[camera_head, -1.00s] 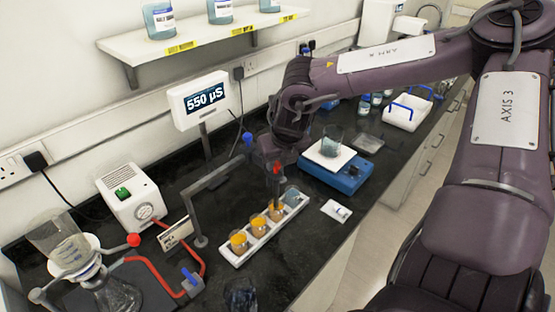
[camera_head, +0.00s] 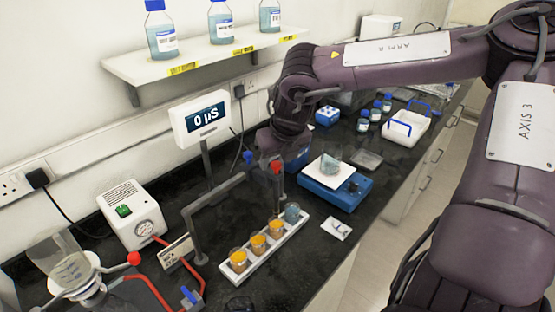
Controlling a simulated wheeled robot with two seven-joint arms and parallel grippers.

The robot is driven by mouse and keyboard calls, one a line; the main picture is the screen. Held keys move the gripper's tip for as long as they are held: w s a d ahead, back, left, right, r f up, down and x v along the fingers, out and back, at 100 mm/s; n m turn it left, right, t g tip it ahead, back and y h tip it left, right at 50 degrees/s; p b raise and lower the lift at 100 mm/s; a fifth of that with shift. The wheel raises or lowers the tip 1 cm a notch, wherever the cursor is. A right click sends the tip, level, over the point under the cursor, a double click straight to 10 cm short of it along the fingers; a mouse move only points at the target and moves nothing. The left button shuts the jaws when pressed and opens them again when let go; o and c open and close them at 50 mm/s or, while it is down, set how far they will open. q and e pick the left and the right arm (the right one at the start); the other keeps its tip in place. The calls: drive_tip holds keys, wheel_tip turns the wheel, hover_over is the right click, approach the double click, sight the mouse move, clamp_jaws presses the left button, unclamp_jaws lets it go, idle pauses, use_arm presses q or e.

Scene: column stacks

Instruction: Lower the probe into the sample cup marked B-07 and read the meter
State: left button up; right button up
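The probe (camera_head: 277,168), with a red top and a thin dark stem, hangs below my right gripper (camera_head: 275,158), which appears shut on it. Its tip is above the far end of a white rack (camera_head: 255,262). The rack holds three cups with orange contents, one of them the third cup (camera_head: 275,230), and a blue-grey cup (camera_head: 292,212) at the far end. The cup markings are too small to read, so I cannot tell which is B-07. The meter (camera_head: 201,118) on its post reads 0 µS. My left gripper is out of view.
A dark stand arm (camera_head: 198,215) rises left of the rack. Right of it is a blue balance (camera_head: 340,192) with a beaker (camera_head: 333,163) that looks tipped. A gauge box (camera_head: 133,214) and red tubing (camera_head: 150,283) are at left. A bottle shelf (camera_head: 205,58) is above.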

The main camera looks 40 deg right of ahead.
drive_tip(key=shift+f, duration=0.1)
drive_tip(key=shift+s+r+b, duration=0.15)
drive_tip(key=shift+r+b, duration=0.15)
drive_tip(key=shift+r, duration=0.2)
drive_tip(key=b+v, duration=0.2)
drive_tip(key=v, duration=0.5)
drive_tip(key=shift+a+f, duration=0.1)
